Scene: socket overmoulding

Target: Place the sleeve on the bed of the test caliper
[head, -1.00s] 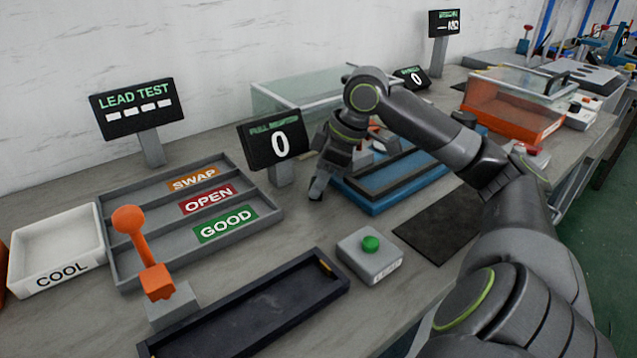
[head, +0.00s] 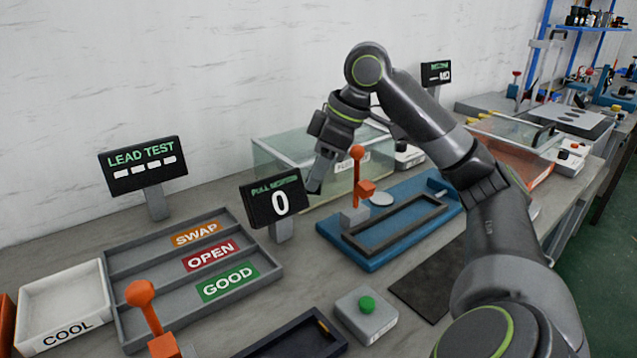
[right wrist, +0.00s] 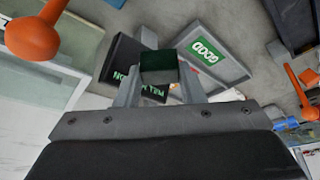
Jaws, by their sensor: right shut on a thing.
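My right gripper (head: 316,184) hangs in the air just right of the pull display, fingers pointing down. In the right wrist view its fingers (right wrist: 160,88) are shut on a small dark, greenish-black block (right wrist: 158,66), which I take to be the sleeve. In the head view the held piece is too small and dark to make out. A blue fixture (head: 352,256) with a dark rectangular frame and an upright orange lever (head: 357,170) lies right of the gripper. I cannot tell which device is the test caliper. My left gripper is not in view.
The pull display (head: 272,199) reads 0, close to the gripper. A glass-sided box (head: 275,160) stands behind. A sorting tray (head: 130,300) and a white COOL bin (head: 62,300) are at left. A green-button box (head: 366,318) and a dark mat (head: 425,285) are in front.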

